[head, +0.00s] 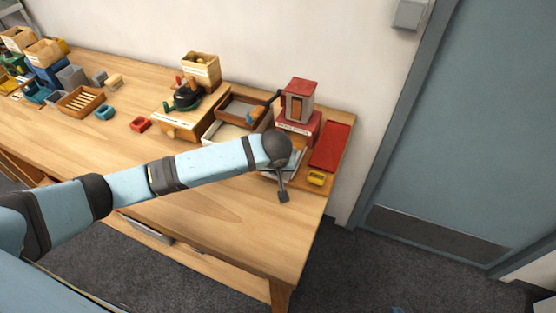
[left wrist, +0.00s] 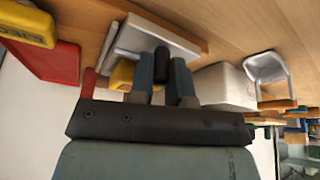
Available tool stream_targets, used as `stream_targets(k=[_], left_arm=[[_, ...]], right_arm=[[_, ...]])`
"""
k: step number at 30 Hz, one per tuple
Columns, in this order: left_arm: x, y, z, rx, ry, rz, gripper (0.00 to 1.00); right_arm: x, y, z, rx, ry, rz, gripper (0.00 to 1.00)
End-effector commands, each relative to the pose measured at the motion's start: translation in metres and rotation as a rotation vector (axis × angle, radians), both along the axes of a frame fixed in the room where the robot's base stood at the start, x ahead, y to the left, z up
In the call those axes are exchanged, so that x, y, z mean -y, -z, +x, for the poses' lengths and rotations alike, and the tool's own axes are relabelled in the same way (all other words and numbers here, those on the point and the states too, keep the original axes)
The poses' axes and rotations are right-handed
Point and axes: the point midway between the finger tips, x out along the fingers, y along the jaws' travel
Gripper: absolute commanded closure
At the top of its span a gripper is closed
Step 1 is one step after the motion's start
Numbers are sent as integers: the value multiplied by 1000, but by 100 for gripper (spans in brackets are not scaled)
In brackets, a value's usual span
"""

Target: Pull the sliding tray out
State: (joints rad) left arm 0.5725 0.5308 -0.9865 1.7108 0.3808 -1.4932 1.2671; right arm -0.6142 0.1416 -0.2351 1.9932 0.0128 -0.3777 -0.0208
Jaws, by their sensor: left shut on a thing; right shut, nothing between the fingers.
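A pale, flat tray-like piece (left wrist: 128,36) lies on a wooden board in the left wrist view, just beyond my left gripper (left wrist: 165,72). Its grey-white edge (head: 296,163) shows beside my wrist in the head view. My left gripper's two fingers are closed around a dark knob (left wrist: 159,58). I cannot tell exactly how the knob joins the pale piece. In the head view my left wrist hides the fingers and most of the tray. Only a small blue tip, seemingly my right gripper (head: 397,309), shows at the bottom edge, away from the table.
A red tray (head: 330,146) and a yellow block (head: 316,178) lie right of my wrist. A red-topped stand (head: 299,100) is behind it. A wooden bin (head: 201,68) and a brown tray (head: 241,108) stand further left. The table front (head: 245,220) is clear.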

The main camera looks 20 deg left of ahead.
Motion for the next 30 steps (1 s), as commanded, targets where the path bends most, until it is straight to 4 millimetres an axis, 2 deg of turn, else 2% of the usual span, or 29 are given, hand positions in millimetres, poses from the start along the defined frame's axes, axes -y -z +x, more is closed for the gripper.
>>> stream_targets(k=[3, 4, 6, 7, 16, 20, 23, 30], left_arm=[[1, 3, -3, -9, 2, 2, 100], [1, 3, -4, -9, 3, 2, 79], [1, 3, -3, -9, 3, 2, 63], [1, 3, -3, -9, 2, 2, 58], [1, 1, -2, -6, 2, 1, 58], [2, -10, -6, -4, 2, -1, 58], [5, -26, -13, -4, 3, -1, 58], [13, -78, -34, -4, 4, -1, 58]], right_arm=[[0, -1, 1, 2, 2, 2, 100], [-1, -1, 1, 1, 3, 2, 100], [-1, -1, 1, 2, 3, 3, 100], [-1, -1, 1, 2, 3, 3, 100], [-1, -1, 1, 2, 3, 3, 100], [-1, -1, 1, 1, 3, 3, 100], [0, 0, 0, 0, 3, 3, 100], [-1, 1, 0, -1, 2, 2, 100]])
